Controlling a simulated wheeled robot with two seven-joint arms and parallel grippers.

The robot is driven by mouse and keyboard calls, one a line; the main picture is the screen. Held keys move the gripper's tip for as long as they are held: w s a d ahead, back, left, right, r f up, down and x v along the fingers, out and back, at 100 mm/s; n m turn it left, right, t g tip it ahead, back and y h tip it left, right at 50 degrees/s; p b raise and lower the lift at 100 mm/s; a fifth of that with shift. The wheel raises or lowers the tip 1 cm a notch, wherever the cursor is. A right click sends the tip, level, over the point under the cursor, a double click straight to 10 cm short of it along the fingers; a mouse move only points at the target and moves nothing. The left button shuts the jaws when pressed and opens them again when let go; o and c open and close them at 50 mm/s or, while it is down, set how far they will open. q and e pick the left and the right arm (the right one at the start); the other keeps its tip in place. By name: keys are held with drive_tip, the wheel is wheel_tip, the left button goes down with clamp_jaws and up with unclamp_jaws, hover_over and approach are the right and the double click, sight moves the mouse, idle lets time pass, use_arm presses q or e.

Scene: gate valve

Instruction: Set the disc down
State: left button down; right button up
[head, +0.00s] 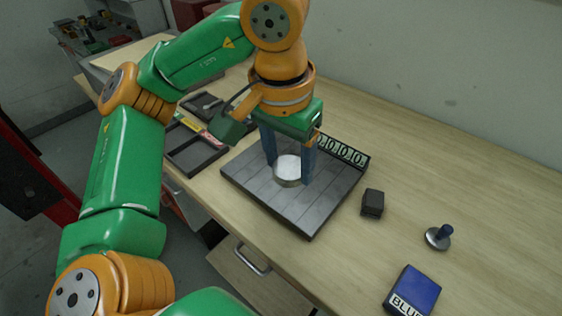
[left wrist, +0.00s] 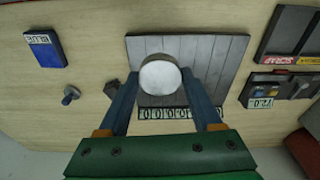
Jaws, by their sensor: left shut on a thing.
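The disc (head: 288,170) is a short round piece with a white top and a metallic side. My left gripper (head: 289,177) points down with its two blue fingers on either side of the disc, shut on it. The disc is over the middle of a grey slatted plate (head: 252,183) with a row of zero digits along its back edge. I cannot tell whether its underside touches the plate. In the left wrist view the disc (left wrist: 160,75) sits between the fingertips, over the plate (left wrist: 222,60). My right gripper is not in view.
A dark compartment tray (head: 195,150) lies to the left. The back right of the wooden table is clear.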

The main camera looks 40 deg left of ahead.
use_arm(q)
drive_tip(key=w+a+f, duration=0.2)
drive_tip(key=w+a+f+p, duration=0.1)
drive_tip(key=w+a+f, duration=0.1)
drive_tip(key=f, duration=0.1)
drive_tip(key=w+a+f+p, duration=0.1)
drive_tip(key=w+a+f, duration=0.1)
drive_tip(key=shift+f, duration=0.15)
drive_tip(key=f, duration=0.2)
drive_tip(key=shift+d+f, duration=0.2)
drive_tip(key=shift+f, duration=0.55)
drive_tip(key=shift+c, duration=0.3)
unclamp_jaws()
drive_tip(key=shift+r, duration=0.1)
drive_tip(key=shift+s, duration=0.1)
